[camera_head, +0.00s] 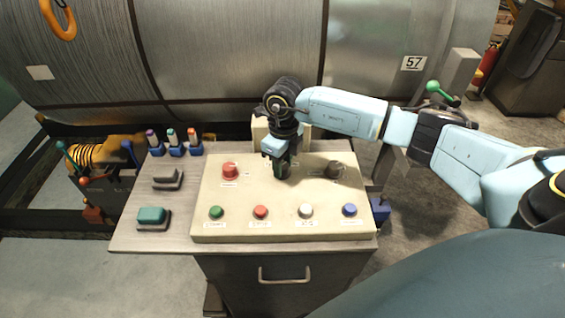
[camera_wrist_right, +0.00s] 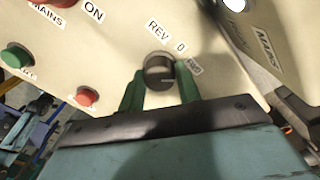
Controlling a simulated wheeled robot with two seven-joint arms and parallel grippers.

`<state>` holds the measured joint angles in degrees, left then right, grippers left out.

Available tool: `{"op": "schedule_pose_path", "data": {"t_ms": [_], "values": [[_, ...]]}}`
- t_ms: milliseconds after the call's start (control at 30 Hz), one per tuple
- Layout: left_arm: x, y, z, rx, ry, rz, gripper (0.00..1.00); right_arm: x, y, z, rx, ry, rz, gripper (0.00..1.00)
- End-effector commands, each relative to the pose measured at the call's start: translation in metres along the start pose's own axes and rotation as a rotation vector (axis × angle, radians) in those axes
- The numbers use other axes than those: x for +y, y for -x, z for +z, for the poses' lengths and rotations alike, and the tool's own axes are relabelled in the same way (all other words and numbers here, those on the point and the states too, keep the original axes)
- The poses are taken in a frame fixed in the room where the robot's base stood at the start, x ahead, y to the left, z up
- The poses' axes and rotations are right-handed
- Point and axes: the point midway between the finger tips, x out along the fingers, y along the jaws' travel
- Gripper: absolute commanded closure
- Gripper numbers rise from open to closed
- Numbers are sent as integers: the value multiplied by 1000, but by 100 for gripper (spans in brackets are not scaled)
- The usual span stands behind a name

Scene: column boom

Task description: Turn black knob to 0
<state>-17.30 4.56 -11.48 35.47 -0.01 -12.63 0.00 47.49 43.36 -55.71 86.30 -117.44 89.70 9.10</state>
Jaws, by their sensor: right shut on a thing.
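My right gripper (camera_head: 281,172) comes down from above onto the middle of the cream control panel (camera_head: 240,190). In the right wrist view its two green fingers (camera_wrist_right: 160,90) are shut on the black knob (camera_wrist_right: 158,70), one on each side. Labels "REV" and "0" stand beyond the knob, with a third, partly hidden label to its right. I cannot tell clearly where the knob points. In the head view the gripper hides this knob. My left gripper is not in view.
A red knob (camera_head: 230,171) sits left of the gripper and a dark knob (camera_head: 334,170) right of it. Green (camera_head: 216,212), red (camera_head: 261,212), white (camera_head: 306,210) and blue (camera_head: 349,210) buttons line the panel's front.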

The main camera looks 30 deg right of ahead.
Motion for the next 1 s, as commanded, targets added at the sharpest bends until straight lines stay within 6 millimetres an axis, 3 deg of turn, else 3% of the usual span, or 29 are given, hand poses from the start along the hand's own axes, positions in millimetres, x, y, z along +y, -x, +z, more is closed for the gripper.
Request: {"op": "schedule_pose_path", "data": {"t_ms": [267,1000], "values": [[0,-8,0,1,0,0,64,0,0,1,2,91,0,89],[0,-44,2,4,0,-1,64,0,0,2,21,653,0,89]]}}
